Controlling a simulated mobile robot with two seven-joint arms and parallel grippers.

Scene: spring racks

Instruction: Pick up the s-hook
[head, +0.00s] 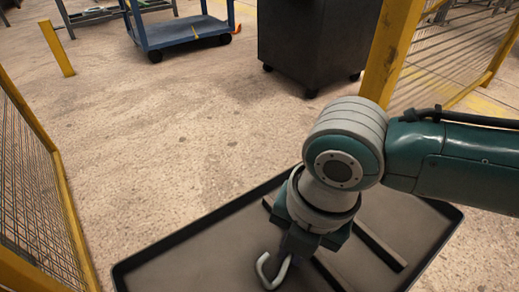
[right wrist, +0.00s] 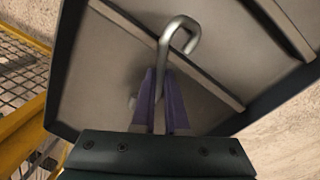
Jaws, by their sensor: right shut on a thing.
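The s-hook is a grey bent metal rod. In the head view its curved end (head: 272,271) shows below my right gripper (head: 297,243). In the right wrist view the s-hook (right wrist: 178,32) stands out between the purple fingers of my right gripper (right wrist: 160,85), its curved end past the fingertips. The right gripper is shut on its straight part. I cannot tell whether the hook touches the tray below. My left gripper is in neither view.
A dark tray (head: 414,222) with dark bars (head: 368,243) lies beneath the gripper. Yellow-framed mesh fences stand at left (head: 35,165) and right. A dark wheeled cabinet (head: 312,45) and a blue cart (head: 185,28) stand farther back. The floor between is clear.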

